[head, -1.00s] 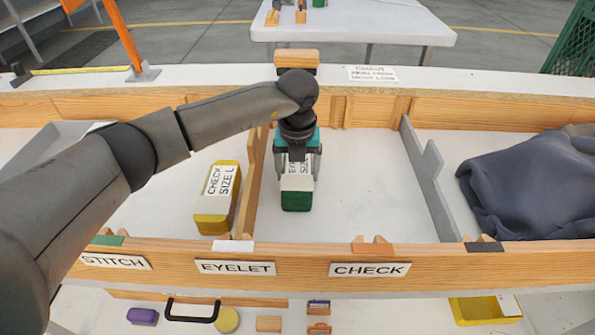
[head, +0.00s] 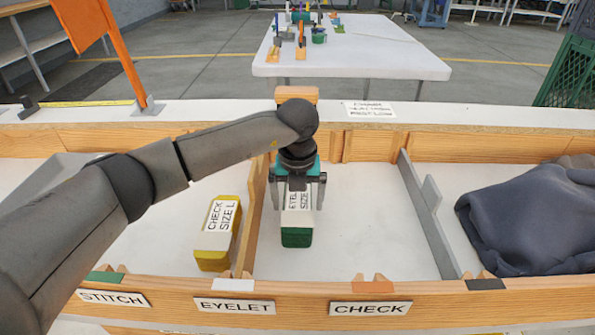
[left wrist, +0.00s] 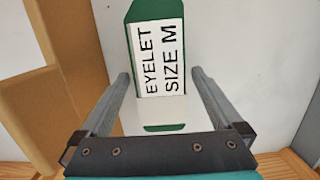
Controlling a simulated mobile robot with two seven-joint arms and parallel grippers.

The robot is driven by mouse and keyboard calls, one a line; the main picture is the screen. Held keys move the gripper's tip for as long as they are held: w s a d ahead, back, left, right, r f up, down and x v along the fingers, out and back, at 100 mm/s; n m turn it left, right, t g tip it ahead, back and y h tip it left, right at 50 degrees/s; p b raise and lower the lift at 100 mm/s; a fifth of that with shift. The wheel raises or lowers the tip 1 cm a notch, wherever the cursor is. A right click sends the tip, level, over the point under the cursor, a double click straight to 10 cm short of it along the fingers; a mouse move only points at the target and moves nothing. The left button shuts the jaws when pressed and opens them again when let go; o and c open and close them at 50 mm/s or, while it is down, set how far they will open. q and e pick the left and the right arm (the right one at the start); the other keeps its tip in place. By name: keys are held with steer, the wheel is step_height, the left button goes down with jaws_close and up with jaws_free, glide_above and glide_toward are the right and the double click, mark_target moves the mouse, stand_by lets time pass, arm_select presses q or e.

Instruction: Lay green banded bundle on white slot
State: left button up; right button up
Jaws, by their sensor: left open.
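The green bundle (head: 296,237) with a white band marked "EYELET SIZE M" lies on the white floor of the bay between a wooden divider and a grey divider. It also shows in the left wrist view (left wrist: 158,60). My left gripper (head: 297,206) is open above it, one finger on each side, with visible gaps in the left wrist view (left wrist: 160,76). A white tag (head: 234,275) sits on the front rail above the "EYELET" sign (head: 235,306). My right gripper is not in view.
A yellow bundle (head: 212,261) marked "CHECK SIZE L" lies left of the wooden divider (head: 249,215). The grey divider (head: 425,210) stands to the right, with dark folded cloth (head: 530,220) beyond it. Bay floor right of the green bundle is clear.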

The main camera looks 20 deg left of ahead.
mark_target(298, 208)
arm_select(q)
steer(key=r+p, duration=0.1)
steer(key=r, duration=0.1)
steer(key=r+p, duration=0.1)
steer(key=r, duration=0.2)
steer(key=s+r+p, duration=0.1)
steer(key=r, duration=0.2)
steer(key=shift+s+d+r, duration=0.1)
steer(key=shift+d+r, duration=0.05)
steer(key=shift+r, duration=0.05)
steer(key=shift+s+r, duration=0.15)
steer(key=shift+r, duration=0.6)
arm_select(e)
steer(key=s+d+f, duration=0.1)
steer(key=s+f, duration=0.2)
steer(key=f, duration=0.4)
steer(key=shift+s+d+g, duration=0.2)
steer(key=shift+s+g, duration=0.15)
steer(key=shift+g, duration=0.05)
